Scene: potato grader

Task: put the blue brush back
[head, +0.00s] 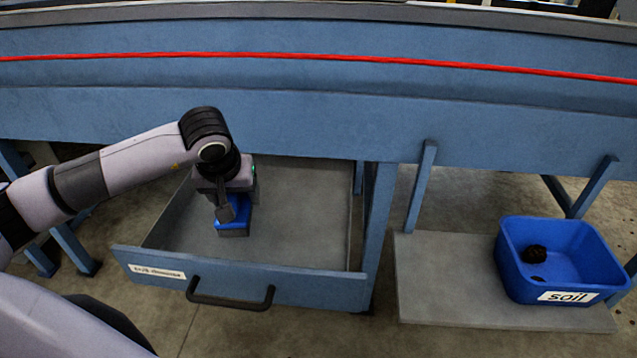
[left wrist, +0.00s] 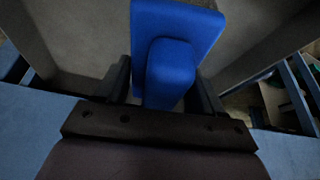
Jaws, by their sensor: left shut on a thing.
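The blue brush (head: 238,213) is at my left gripper (head: 224,205), inside the open drawer (head: 300,235) below the blue machine frame. The brush has a blue back and handle with a grey lower part. In the left wrist view the blue brush (left wrist: 178,40) lies between the two dark fingers of my left gripper (left wrist: 165,88), which are shut on its handle. The brush is low over the grey drawer floor; I cannot tell if it touches. My right gripper is not in view.
The drawer has a blue front with a black handle (head: 229,303) and a label. To the right, a blue bin marked "soil" (head: 510,262) with dark clods stands on a grey board (head: 440,290). A red cord (head: 320,58) runs along the blue machine. The drawer's right side is empty.

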